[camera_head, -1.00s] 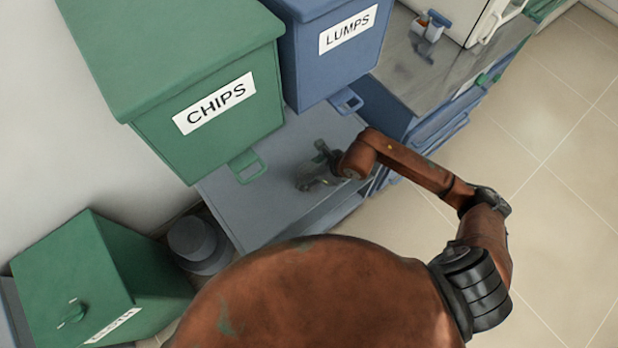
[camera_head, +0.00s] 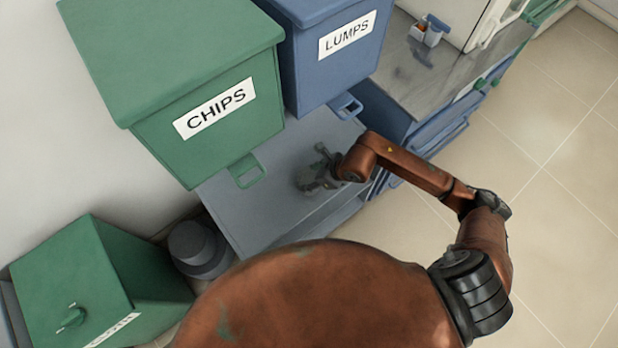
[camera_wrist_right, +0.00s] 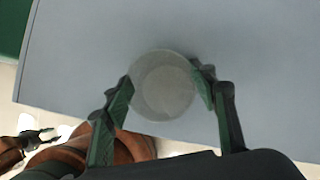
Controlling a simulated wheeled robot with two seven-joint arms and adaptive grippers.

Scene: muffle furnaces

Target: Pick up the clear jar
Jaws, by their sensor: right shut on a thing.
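The clear jar (camera_wrist_right: 163,86) shows in the right wrist view as a round, translucent grey shape over the grey table. My right gripper (camera_wrist_right: 165,88) has its two green-padded fingers on either side of the jar, shut on it. In the head view my right gripper (camera_head: 312,180) is over the grey table (camera_head: 225,205), below the blue bin; the jar is too faint there to make out clearly. I cannot tell whether the jar rests on the table or is lifted. My left gripper does not show clearly in the head view.
A green CHIPS bin (camera_head: 200,80) and a blue LUMPS bin (camera_head: 335,60) stand behind the gripper, with handles jutting forward. Another green bin (camera_head: 75,275) and a grey cylinder (camera_head: 195,248) are at lower left. A counter (camera_head: 415,70) is at upper right.

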